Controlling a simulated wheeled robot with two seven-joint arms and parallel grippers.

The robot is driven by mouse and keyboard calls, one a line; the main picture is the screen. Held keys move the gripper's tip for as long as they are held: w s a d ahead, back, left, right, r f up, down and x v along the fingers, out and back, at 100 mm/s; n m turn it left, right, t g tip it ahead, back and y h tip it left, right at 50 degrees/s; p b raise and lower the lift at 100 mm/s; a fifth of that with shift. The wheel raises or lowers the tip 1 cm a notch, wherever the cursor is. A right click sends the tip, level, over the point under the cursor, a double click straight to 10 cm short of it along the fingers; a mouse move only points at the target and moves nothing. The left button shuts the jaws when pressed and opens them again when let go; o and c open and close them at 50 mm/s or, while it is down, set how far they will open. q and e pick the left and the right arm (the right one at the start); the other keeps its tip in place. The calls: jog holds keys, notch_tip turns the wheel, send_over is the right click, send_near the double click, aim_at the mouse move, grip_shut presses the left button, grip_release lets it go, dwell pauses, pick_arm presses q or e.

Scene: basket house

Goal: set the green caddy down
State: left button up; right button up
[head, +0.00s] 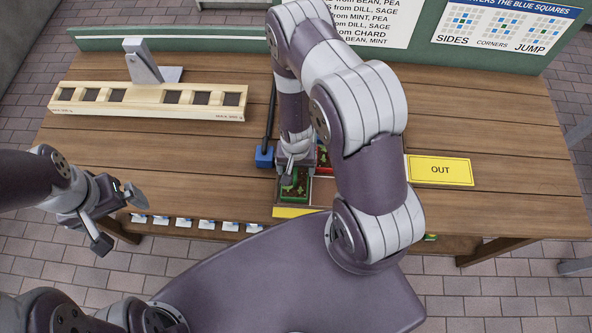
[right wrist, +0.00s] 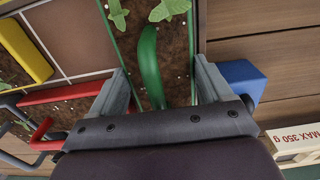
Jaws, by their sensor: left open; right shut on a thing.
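The green caddy (head: 302,181), a small box of soil with leafy seedlings, is under my right gripper (head: 287,177) in the head view. In the right wrist view its curved green handle (right wrist: 151,65) lies between the two fingers of my right gripper (right wrist: 163,88), which is shut on it. The caddy is at the left part of a sectioned tray with a yellow front edge (head: 292,212). I cannot tell whether its base touches the tray. A red caddy (head: 323,160) sits just behind and to the right, partly hidden by my arm. My left gripper (head: 118,218) is open and empty, off the table's front left.
A blue block (head: 264,157) on a dark bar stands close left of the caddy. A wooden rack (head: 150,112) with square slots lies at the back left. A yellow OUT plate (head: 440,170) lies right. Small labels line the front edge.

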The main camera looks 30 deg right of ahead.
jog(key=shift+r, duration=0.15)
jog(key=shift+f, duration=0.2)
jog(key=o, duration=1.1)
jog(key=shift+r, duration=0.1)
